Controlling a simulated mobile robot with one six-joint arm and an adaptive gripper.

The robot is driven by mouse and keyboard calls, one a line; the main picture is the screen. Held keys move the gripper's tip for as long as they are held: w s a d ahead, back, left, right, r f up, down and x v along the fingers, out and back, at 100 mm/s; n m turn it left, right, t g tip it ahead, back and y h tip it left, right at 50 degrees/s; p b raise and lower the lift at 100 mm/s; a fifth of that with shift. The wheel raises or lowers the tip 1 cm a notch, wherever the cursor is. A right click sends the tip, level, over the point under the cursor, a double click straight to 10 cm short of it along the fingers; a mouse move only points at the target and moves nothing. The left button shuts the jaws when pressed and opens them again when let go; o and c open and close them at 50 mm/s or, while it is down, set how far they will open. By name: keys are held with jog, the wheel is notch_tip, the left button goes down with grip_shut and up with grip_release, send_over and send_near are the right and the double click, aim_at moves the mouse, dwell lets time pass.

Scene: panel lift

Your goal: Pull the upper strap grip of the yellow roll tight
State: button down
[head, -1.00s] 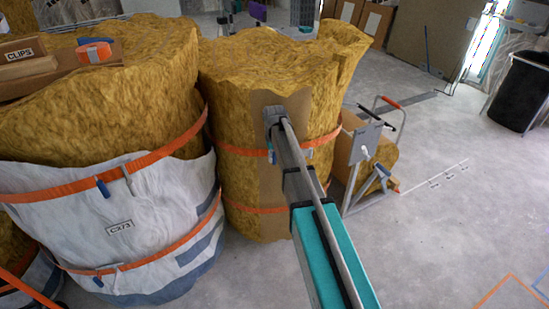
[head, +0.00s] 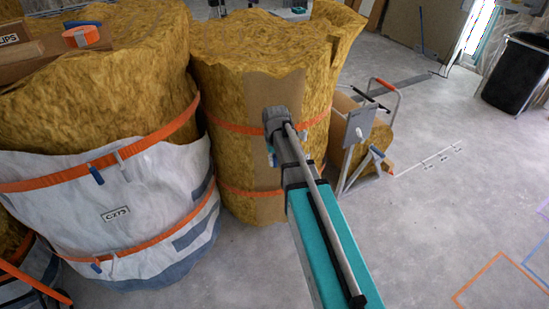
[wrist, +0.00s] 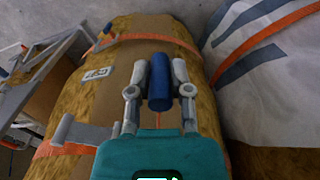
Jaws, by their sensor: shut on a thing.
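The yellow roll (head: 225,90) stands upright with a brown cardboard strip down its front. An upper orange strap (head: 232,128) and a lower orange strap (head: 235,191) go around it. My gripper (wrist: 160,66) is shut on a dark blue strap grip (wrist: 160,88), which lies between its two fingers in the wrist view. A short orange piece shows just below the grip. The upper strap (wrist: 62,151) and a grey buckle (wrist: 82,133) show at the lower left there. In the head view my gripper (head: 272,150) is in front of the roll and hides much of the grip.
A larger roll in a white wrap (head: 150,205) stands close on the left, with an orange tape (head: 80,37) on top. A grey metal cart (head: 355,140) stands at the right. A black bin (head: 518,72) is farther back.

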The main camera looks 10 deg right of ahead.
jog(key=shift+s, duration=0.25)
jog(key=c, duration=0.5)
grip_release()
jog(key=shift+c, duration=0.2)
jog(key=shift+w, duration=0.1)
jog(key=shift+w, duration=0.15)
